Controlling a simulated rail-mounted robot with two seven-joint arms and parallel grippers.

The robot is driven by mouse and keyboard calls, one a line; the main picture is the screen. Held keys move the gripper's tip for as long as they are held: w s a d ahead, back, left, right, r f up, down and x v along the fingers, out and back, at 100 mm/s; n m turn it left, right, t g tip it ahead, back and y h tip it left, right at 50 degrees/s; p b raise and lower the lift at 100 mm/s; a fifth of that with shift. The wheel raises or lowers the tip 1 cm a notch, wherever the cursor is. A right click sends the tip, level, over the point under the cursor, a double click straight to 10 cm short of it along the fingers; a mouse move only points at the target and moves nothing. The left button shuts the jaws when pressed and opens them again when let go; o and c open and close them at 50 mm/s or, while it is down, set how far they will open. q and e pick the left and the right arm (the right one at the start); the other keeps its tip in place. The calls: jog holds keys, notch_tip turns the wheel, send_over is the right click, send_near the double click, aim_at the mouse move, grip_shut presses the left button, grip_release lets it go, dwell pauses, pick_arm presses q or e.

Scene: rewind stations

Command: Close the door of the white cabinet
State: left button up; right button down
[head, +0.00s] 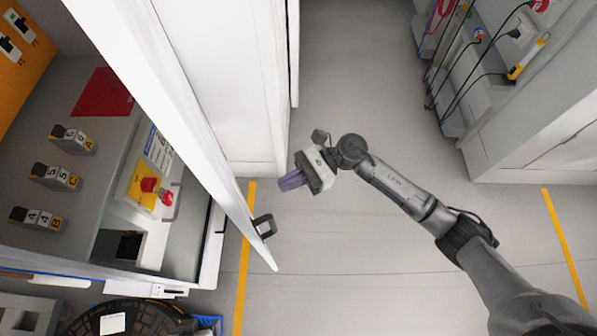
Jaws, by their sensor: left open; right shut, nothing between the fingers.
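The white cabinet's door (170,95) is a long white panel seen nearly edge-on from above. It stands open, its near end swung out to the right of the cabinet's front edge (211,265). A dark handle (264,226) sits on the door's outer face near that end. My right gripper (290,181), with purple fingers, is shut and empty. It is beyond the handle and to the right of the door, apart from both in the picture. My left gripper is not in view.
Inside the station are labelled blocks, a red mat (103,93) and a yellow box with a red button (149,185). White panels (232,85) stand behind the door. Grey floor (350,270) with yellow lines is open to the right. A bench with cables (485,60) is at upper right.

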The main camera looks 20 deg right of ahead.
pick_arm(q)
jog(key=shift+d+r+p, duration=0.2)
jog(key=shift+r+p, duration=0.3)
jog(key=shift+r, duration=0.15)
pick_arm(e)
jog(key=s+a, duration=0.1)
jog(key=a, duration=0.7)
jog(key=shift+s+a, duration=0.15)
